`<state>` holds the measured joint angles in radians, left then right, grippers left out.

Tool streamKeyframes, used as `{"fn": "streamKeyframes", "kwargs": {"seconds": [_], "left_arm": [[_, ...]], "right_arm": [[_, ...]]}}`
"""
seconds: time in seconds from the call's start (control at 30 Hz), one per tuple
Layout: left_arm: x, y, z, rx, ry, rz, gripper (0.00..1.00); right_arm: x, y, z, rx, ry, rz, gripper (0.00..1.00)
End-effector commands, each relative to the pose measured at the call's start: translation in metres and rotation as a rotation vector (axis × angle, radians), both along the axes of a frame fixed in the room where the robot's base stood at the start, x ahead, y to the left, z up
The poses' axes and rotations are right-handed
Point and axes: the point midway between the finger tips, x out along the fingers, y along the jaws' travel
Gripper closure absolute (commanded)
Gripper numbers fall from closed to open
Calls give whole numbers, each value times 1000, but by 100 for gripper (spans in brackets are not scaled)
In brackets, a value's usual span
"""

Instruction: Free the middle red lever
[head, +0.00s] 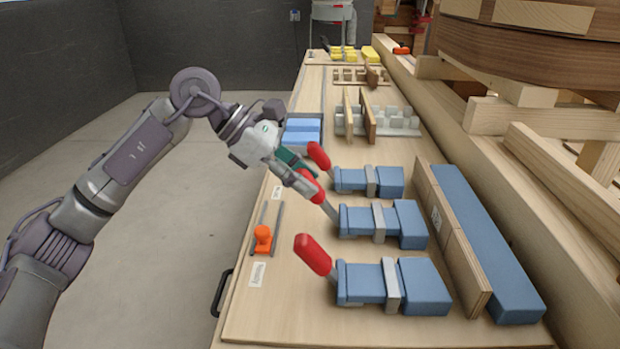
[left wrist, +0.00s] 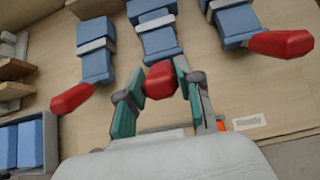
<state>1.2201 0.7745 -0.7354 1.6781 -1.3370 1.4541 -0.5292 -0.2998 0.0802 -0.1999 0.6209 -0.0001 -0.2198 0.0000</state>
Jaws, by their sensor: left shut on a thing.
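Three red levers stick out from blue clamp blocks on the wooden bench. The middle red lever (head: 311,187) belongs to the middle blue clamp (head: 380,222). My left gripper (head: 308,180) is shut on that lever's red end. In the left wrist view the middle lever (left wrist: 161,80) sits between the two green fingers of my left gripper (left wrist: 163,88). The far lever (head: 319,155) and the near lever (head: 313,254) stand free on either side, tilted up toward the left. My right gripper is not seen.
An orange slider (head: 263,238) sits on a short track at the bench's left edge. A wooden board and a long blue bar (head: 485,245) lie right of the clamps. Blue blocks in a tray (head: 302,131) and grey pegs (head: 400,120) are farther back.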

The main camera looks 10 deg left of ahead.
Motion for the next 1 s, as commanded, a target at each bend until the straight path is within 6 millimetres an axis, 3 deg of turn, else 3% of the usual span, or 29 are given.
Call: {"fn": "streamKeyframes", "kwargs": {"seconds": [0.03,0.43,0.47,0.6,1.0], "left_arm": [[-1,3,-9,17,14,-2,100],[-2,3,-12,19,18,-2,100],[-2,3,-12,19,19,-3,60],[-1,2,-9,14,14,-2,40],[-2,8,0,8,7,0,40]], "right_arm": [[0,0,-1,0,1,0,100],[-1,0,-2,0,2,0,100],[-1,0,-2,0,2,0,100],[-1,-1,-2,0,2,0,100],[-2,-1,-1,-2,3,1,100]]}}
